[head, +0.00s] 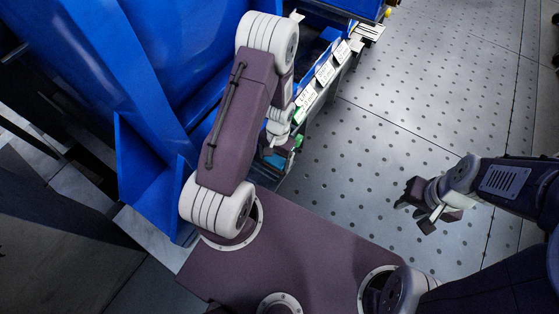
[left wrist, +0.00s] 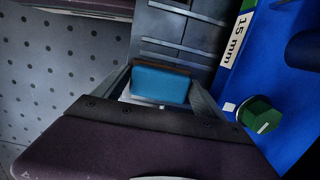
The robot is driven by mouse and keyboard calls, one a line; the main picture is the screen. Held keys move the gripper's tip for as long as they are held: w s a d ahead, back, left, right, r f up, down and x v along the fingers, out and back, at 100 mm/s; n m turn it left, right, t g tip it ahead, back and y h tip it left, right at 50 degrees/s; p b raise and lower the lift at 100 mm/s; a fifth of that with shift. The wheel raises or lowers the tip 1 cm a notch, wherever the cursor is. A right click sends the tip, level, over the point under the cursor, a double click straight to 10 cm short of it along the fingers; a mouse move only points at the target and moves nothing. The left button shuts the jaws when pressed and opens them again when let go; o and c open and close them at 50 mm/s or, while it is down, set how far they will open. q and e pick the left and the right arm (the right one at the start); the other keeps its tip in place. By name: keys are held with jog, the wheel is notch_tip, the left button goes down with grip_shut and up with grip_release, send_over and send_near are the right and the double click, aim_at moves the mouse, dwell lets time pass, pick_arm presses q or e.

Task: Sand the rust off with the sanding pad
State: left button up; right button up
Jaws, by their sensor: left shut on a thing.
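My left gripper (left wrist: 160,85) is shut on a blue block with a thin brown edge, which looks like the sanding pad (left wrist: 160,86). In the head view my left gripper (head: 282,150) is beside the blue machine, largely hidden by my own arm. My right gripper (head: 420,208) is open and empty above the perforated floor at the right. I cannot make out any rust in either view.
A large blue machine (head: 150,60) fills the upper left. White labels (head: 325,73) line its edge. A green knob (left wrist: 260,116) sits on a blue surface near a "15 mm" label (left wrist: 236,37). The perforated floor (head: 430,100) at the right is open.

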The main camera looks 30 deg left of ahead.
pick_arm(q)
jog(key=shift+w+a, duration=0.1)
jog(key=shift+a, duration=0.8)
jog(key=shift+w+a, duration=0.1)
jog(key=shift+a, duration=0.1)
jog(key=shift+d+p, duration=0.3)
jog(key=shift+d, duration=0.35)
jog(key=shift+s+d+f, duration=0.1)
jog(key=shift+s+d, duration=0.05)
jog(key=shift+d, duration=0.7)
jog(key=shift+s+d+f, duration=0.1)
jog(key=shift+s+d, duration=0.05)
jog(key=shift+d, duration=0.65)
pick_arm(e)
jog(key=shift+r, duration=0.55)
pick_arm(q)
jog(key=shift+a, duration=0.15)
